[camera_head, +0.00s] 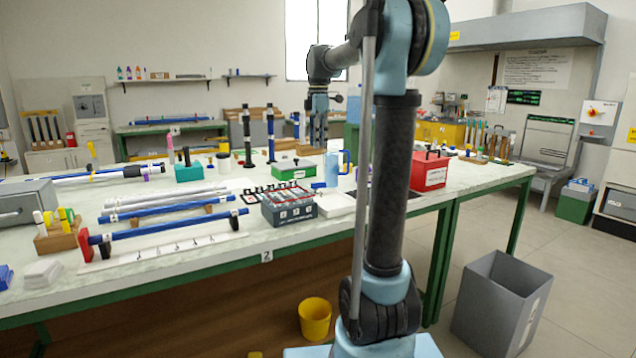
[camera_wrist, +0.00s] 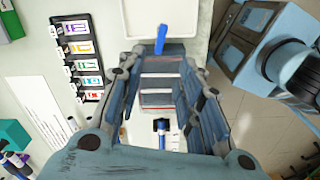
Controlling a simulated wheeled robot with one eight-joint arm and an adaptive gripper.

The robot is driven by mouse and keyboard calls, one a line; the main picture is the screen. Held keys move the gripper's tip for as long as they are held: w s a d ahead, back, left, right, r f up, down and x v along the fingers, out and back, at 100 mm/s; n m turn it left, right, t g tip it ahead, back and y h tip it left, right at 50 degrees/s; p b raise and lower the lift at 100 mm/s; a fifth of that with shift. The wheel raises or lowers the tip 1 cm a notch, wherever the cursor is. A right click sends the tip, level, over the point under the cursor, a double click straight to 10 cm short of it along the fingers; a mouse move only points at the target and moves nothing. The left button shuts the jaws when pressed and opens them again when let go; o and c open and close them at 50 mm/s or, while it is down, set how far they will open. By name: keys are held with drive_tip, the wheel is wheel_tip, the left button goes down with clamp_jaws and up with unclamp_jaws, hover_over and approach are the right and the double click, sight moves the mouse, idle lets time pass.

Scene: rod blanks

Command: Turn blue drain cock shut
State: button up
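A small blue lever, which looks like the drain cock, (camera_wrist: 161,38) shows in the wrist view beyond my fingertips, beside a white tray. In the head view a short blue piece (camera_head: 318,185) at the foot of a light blue vessel (camera_head: 332,169) appears to be the same cock. My gripper (camera_wrist: 160,72) is open, its two fingers well apart with nothing held. In the head view my gripper (camera_head: 318,143) hangs pointing down above the bench, apart from the cock. Whether the cock is turned open or shut I cannot tell.
A white tray (camera_head: 336,204), a dark compartment box (camera_head: 289,213), a green box (camera_head: 293,169) and a red box (camera_head: 429,172) stand close by on the bench. Blue rods (camera_head: 165,224) lie to the left. A grey bin (camera_head: 497,300) stands on the floor.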

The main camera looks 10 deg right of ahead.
sight(318, 185)
wheel_tip(318, 185, down, 15)
drive_tip(key=shift+r, duration=0.2)
idle(0.3)
drive_tip(key=shift+c, duration=0.5)
clamp_jaws()
